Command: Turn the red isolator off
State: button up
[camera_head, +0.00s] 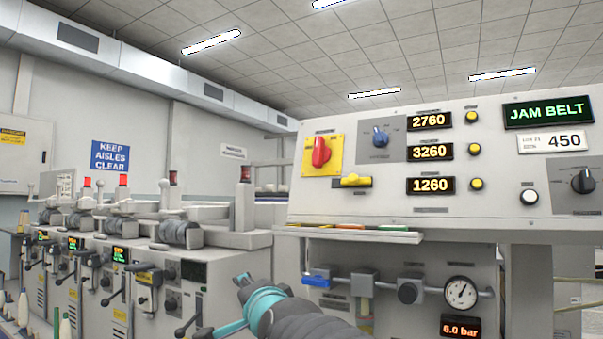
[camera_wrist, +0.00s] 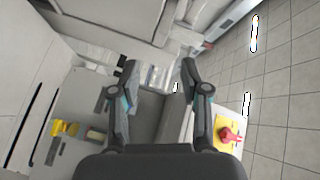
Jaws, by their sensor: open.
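The red isolator (camera_head: 321,151) is a red rotary handle on a yellow plate, at the upper left of the grey sloping control panel (camera_head: 390,212). Its handle stands roughly upright in the head view. In the wrist view a red handle on yellow (camera_wrist: 231,135) shows at the lower right, outside my right-hand finger. My gripper (camera_wrist: 159,75) is open with nothing between its fingers. In the head view my arm's end with a teal ring is low in the picture, below and left of the panel, apart from the isolator; its fingertips are hard to make out there.
A yellow sliding piece (camera_head: 355,181) sits just below the isolator. A blue knob (camera_head: 380,137) and number displays (camera_head: 430,152) are to its right. A ledge with coloured strips (camera_head: 372,229) runs under the panel. Winding machines (camera_head: 120,255) stand at left.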

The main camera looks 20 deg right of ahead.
jog(key=w+d+r+m+t+h+b, duration=0.1)
jog(key=w+d+r+m+t+h, duration=0.15)
jog(key=r+m, duration=0.3)
jog(key=w+d+r+m+t+h, duration=0.2)
jog(key=w+r+m, duration=0.25)
jog(key=r, duration=0.25)
jog(key=m+g+h+b, duration=0.1)
jog(key=m+g+h, duration=0.4)
jog(key=m+h, duration=1.5)
send_near(317, 143)
jog(key=w+d+r+m+y+p, duration=0.1)
jog(key=r+p, duration=0.1)
jog(key=r, duration=0.1)
jog(key=w+d+r+m+y+p, duration=0.1)
jog(key=d+r, duration=0.1)
jog(key=r, duration=0.1)
jog(key=w+d+r+y+p, duration=0.1)
jog(key=r+p, duration=0.1)
jog(key=r, duration=0.1)
jog(key=shift+w+d+m+p, duration=0.1)
jog(key=shift+d+m+p, duration=0.2)
jog(key=shift+m+p, duration=0.1)
grip_shut()
